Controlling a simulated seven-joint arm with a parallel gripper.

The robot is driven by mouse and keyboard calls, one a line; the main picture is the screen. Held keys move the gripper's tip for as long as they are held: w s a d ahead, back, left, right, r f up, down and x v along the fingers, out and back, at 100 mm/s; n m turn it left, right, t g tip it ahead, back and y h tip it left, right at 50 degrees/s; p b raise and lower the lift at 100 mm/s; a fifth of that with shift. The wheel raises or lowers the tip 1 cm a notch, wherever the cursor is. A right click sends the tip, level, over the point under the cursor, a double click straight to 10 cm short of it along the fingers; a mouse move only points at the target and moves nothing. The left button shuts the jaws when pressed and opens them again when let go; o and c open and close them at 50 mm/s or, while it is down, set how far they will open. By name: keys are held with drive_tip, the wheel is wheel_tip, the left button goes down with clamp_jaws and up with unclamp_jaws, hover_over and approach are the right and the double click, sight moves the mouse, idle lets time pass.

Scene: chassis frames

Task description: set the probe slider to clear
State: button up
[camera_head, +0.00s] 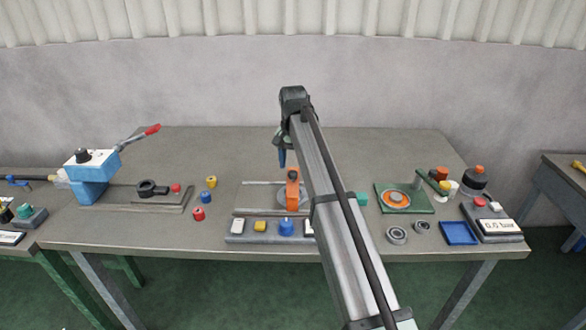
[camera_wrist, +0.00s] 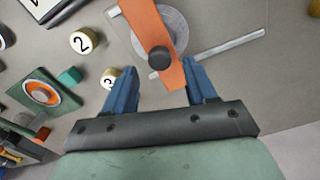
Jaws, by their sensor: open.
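An orange bar with a dark round knob (camera_wrist: 160,57) lies across a grey disc (camera_wrist: 172,22) in the wrist view. The orange bar also shows in the head view (camera_head: 292,190), mid-table on a flat grey plate (camera_head: 248,197). A pale straight rail (camera_wrist: 222,52) runs beside the disc. Which part is the probe slider I cannot tell, and no "clear" mark is legible. My gripper (camera_wrist: 155,68) is open, its blue fingers on either side of the orange bar's near end in that picture. I cannot tell whether they touch it. In the head view my arm hides part of the plate.
A strip with white, yellow and blue controls (camera_head: 262,228) lies in front. Left are a blue lever box (camera_head: 88,190) and small coloured cylinders (camera_head: 198,214). Right are a green plate with an orange ring (camera_head: 420,207), metal rings (camera_head: 396,235) and a blue tray (camera_head: 459,233).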

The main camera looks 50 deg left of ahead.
sight(293, 184)
drive_tip(key=shift+f, duration=1.25)
drive_tip(key=shift+c, duration=0.4)
clamp_jaws()
